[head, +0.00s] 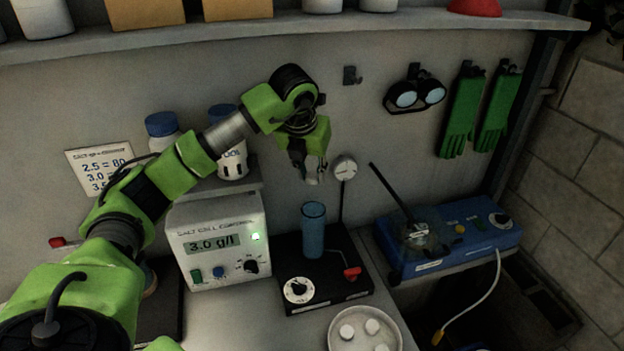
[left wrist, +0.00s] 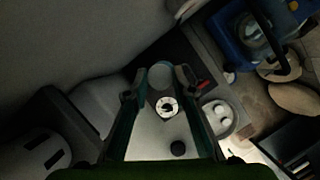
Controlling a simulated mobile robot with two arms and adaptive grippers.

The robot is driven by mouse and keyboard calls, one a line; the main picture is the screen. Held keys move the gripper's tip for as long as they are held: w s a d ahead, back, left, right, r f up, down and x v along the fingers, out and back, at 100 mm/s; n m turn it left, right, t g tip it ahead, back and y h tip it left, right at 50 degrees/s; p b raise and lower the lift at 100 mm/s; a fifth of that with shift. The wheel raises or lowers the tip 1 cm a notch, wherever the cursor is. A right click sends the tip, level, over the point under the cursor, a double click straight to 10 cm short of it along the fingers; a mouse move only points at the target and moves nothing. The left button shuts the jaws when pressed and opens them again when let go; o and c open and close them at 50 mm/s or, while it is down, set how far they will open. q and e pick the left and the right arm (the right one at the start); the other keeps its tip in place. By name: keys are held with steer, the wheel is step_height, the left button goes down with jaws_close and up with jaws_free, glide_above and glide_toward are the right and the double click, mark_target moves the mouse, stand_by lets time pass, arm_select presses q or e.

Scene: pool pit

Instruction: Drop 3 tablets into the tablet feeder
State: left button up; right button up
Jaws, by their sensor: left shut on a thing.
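The tablet feeder is a black base (head: 290,268) with an upright translucent blue tube (head: 313,230), a white dial and a red lever. My left gripper (head: 308,176) is above the tube, apart from it. It is shut on a pale tablet (head: 313,181), small and partly hidden by the fingers. In the left wrist view a pale disc (left wrist: 160,75) shows between the fingertips; I cannot tell whether it is the tablet or the tube's mouth. A round dish (head: 338,342) at the bottom holds white tablets (head: 372,326). My right gripper is not in view.
A salt cell control box (head: 217,240) reading 3.0 g/l stands left of the feeder. A round gauge (head: 344,168) on a thin stem rises just right of my gripper. A blue device (head: 450,240) is to the right. A shelf (head: 290,28) runs above.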

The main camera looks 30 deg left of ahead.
arm_select(q)
steer(key=shift+s+d, duration=0.2)
steer(key=shift+d, duration=0.05)
steer(key=shift+s+d+f+b, duration=0.15)
steer(key=shift+d+f+b, duration=0.05)
steer(key=shift+f+b, duration=0.4)
steer(key=shift+a+f+b, duration=0.2)
steer(key=shift+f+b, duration=1)
steer(key=shift+f, duration=0.95)
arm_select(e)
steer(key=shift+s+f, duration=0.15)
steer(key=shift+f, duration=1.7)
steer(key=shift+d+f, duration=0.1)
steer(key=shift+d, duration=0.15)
arm_select(q)
steer(key=o, duration=1)
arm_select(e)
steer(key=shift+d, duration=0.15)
arm_select(q)
steer(key=shift+r, duration=0.1)
